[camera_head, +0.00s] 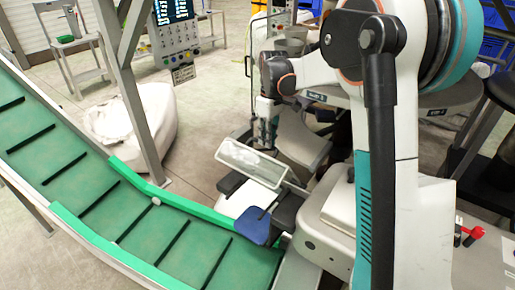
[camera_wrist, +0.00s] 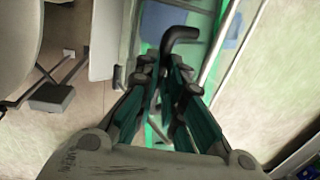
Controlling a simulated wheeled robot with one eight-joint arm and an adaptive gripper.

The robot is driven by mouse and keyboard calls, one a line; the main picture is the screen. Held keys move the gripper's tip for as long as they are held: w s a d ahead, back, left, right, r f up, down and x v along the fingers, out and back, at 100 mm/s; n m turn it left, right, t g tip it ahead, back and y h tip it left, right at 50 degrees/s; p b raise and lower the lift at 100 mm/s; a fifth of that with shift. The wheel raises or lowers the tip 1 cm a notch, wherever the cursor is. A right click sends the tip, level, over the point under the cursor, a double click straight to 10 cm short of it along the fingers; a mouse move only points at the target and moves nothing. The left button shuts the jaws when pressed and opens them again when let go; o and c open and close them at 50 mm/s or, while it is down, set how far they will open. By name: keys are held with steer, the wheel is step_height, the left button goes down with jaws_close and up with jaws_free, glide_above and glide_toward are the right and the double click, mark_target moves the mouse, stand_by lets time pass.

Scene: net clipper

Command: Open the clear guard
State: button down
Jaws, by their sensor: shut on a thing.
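The clear guard (camera_head: 252,163) is a see-through panel in a pale frame. In the head view it sits tilted above the machine beside the green conveyor. My gripper (camera_head: 266,140) is at the guard's upper edge, pointing down. In the wrist view the teal-sided fingers of my gripper (camera_wrist: 168,85) are shut on a black bent handle (camera_wrist: 182,36), whose hooked end sticks out beyond the fingertips. The fingers hide the lower part of the handle. Where the handle joins the guard is not clear.
The green conveyor (camera_head: 75,188) runs along the left to the machine. A grey post (camera_head: 132,95) stands behind it, near a white sack (camera_head: 160,125). A dark blue pad (camera_head: 252,226) is just below the guard. A control panel (camera_head: 174,32) stands at the back.

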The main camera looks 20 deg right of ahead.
steer(key=w+d+f+g+y, duration=0.1)
steer(key=w+d+g+y, duration=0.1)
steer(key=w+d, duration=0.4)
steer(key=d+y, duration=0.1)
steer(key=d, duration=0.3)
steer(key=shift+f+g+y+p, duration=0.25)
steer(key=shift+g+y+p, duration=0.05)
steer(key=shift+w, duration=0.1)
steer(key=shift+a, duration=0.1)
steer(key=c, duration=2.1)
jaws_free()
steer(key=o, duration=0.4)
steer(key=shift+w+f, duration=0.2)
steer(key=shift+o, duration=0.2)
steer(key=v, duration=1.2)
steer(key=shift+r, duration=0.2)
